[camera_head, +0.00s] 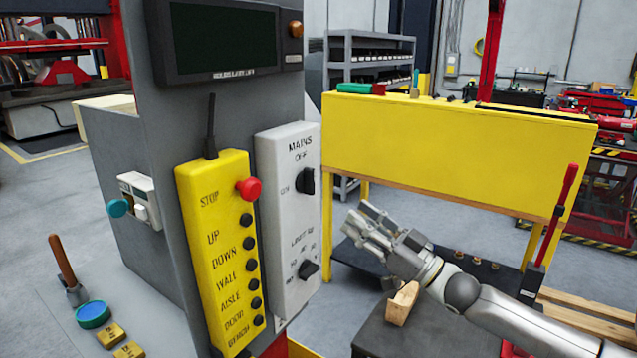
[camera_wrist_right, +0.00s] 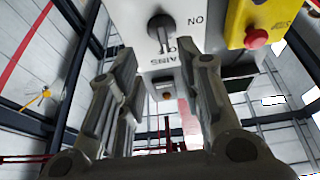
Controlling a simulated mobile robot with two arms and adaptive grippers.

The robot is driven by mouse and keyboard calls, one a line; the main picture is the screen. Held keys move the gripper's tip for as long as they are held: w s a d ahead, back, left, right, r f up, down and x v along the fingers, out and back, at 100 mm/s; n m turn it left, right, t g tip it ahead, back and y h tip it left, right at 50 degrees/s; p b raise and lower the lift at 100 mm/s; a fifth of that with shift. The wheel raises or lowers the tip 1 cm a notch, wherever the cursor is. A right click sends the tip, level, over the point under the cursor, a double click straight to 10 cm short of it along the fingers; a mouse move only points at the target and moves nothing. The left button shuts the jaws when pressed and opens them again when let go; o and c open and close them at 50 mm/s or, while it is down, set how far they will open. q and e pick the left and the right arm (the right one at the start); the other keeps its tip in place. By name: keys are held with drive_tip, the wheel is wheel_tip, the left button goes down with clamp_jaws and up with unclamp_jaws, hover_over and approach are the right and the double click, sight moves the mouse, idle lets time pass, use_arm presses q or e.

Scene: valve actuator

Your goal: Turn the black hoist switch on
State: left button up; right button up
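A white switch box (camera_head: 290,222) on the grey column carries two black rotary knobs. The upper knob (camera_head: 305,181) sits under the words MAINS and OFF, with ON to its left; its grip looks upright, towards OFF. The lower knob (camera_head: 308,269) has small lettering around it that I cannot read surely. My right gripper (camera_head: 368,224) is open and empty, to the right of the box and apart from it. In the right wrist view the upper knob (camera_wrist_right: 160,28) shows beyond and between the spread fingers (camera_wrist_right: 156,68). My left gripper is out of view.
A yellow pendant (camera_head: 220,255) with a red stop button (camera_head: 249,189) hangs just left of the box. A display (camera_head: 225,42) juts out above. A yellow bench (camera_head: 450,150) stands behind my right arm. A wooden block (camera_head: 402,303) lies below the gripper.

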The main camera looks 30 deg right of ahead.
sight(314, 185)
drive_tip(key=shift+r+p+x, duration=0.15)
drive_tip(key=shift+p+x, duration=0.35)
drive_tip(key=shift+x, duration=1.65)
drive_tip(key=shift+r+p+x, duration=0.15)
drive_tip(key=shift+p+x, duration=0.35)
drive_tip(key=shift+x, duration=1.65)
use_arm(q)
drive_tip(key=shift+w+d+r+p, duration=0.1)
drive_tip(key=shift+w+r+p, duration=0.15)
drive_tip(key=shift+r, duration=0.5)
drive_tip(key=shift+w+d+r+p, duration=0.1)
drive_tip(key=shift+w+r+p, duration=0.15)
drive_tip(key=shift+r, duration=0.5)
use_arm(e)
drive_tip(key=shift+x, duration=1.2)
drive_tip(key=shift+a+f, duration=0.1)
drive_tip(key=shift+a, duration=0.05)
clamp_jaws()
